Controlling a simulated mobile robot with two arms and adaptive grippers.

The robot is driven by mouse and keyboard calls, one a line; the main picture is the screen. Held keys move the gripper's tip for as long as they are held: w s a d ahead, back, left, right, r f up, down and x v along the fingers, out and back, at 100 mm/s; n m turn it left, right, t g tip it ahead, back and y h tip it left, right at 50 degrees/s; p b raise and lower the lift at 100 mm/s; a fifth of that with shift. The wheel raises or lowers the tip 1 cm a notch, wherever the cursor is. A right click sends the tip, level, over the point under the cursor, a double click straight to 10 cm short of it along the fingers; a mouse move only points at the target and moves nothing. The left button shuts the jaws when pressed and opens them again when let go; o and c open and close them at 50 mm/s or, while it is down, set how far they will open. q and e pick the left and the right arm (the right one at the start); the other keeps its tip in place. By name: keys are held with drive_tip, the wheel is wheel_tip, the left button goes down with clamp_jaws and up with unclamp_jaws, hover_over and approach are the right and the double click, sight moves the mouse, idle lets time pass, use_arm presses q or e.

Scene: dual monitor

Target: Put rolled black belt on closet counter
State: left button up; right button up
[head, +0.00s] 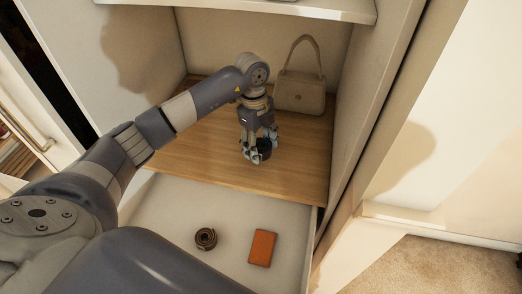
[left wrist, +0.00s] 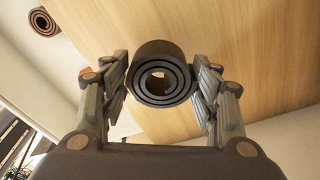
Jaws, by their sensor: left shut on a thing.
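The rolled black belt (left wrist: 158,50) sits between the two fingers of my left gripper (left wrist: 163,85) in the left wrist view, its spiral end facing the camera. In the head view the belt (head: 265,146) shows as a dark roll at the fingertips. My left gripper (head: 258,152) is shut on it, over the wooden closet counter (head: 296,172). I cannot tell whether the belt touches the counter or hangs just above it. My right gripper is not in view.
A beige handbag (head: 300,93) stands at the back right of the counter. Below the counter, an open white drawer (head: 165,205) holds a rolled brown belt (head: 206,239) and an orange-brown wallet (head: 262,248). A shelf (head: 310,8) hangs above. The counter's front right is clear.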

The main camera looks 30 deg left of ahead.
sight(261, 152)
use_arm(q)
drive_tip(key=shift+f+p, duration=0.45)
drive_tip(key=shift+f, duration=1.05)
drive_tip(key=shift+w+f, duration=0.1)
drive_tip(key=shift+f, duration=0.15)
drive_tip(key=o, duration=1.1)
drive_tip(key=shift+f, duration=0.15)
drive_tip(key=shift+r, duration=0.65)
drive_tip(key=r, duration=0.3)
drive_tip(key=a+r+b, duration=0.1)
drive_tip(key=r, duration=0.3)
drive_tip(key=r+b, duration=0.1)
drive_tip(key=r, duration=0.3)
drive_tip(key=shift+w+a, duration=0.15)
drive_tip(key=shift+a, duration=0.05)
